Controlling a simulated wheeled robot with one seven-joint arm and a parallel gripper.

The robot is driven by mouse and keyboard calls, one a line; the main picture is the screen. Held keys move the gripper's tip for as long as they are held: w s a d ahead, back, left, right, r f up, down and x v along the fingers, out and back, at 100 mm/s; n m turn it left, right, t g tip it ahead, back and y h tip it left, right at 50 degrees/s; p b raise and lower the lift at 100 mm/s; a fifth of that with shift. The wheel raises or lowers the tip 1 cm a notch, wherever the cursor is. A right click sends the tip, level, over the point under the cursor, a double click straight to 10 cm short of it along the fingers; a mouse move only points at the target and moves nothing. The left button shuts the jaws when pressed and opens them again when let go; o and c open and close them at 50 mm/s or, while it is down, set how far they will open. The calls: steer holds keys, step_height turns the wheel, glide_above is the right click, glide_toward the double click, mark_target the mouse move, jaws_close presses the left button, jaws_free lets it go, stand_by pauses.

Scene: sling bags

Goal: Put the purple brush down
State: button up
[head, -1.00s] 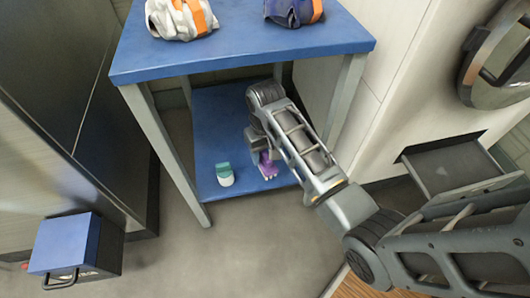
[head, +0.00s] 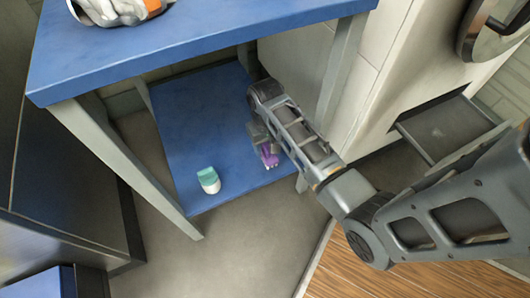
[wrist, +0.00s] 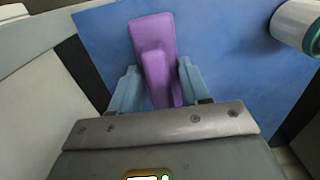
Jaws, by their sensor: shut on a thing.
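The purple brush (wrist: 153,50) is between the fingers of my gripper (wrist: 158,85) in the wrist view, and the gripper is shut on it. In the head view the purple brush (head: 268,154) shows at the end of my arm, over the right part of the blue lower shelf (head: 195,120). Whether the brush touches the shelf I cannot tell. My gripper (head: 265,143) is partly hidden by my arm in the head view.
A white and teal bottle-like thing (head: 208,180) sits on the lower shelf, left of the brush; it also shows in the wrist view (wrist: 297,24). The blue table top (head: 190,40) overhangs the shelf.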

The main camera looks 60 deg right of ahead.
steer(key=shift+f+b, duration=0.65)
steer(key=shift+f, duration=0.95)
steer(key=shift+f, duration=0.1)
steer(key=o, duration=1.2)
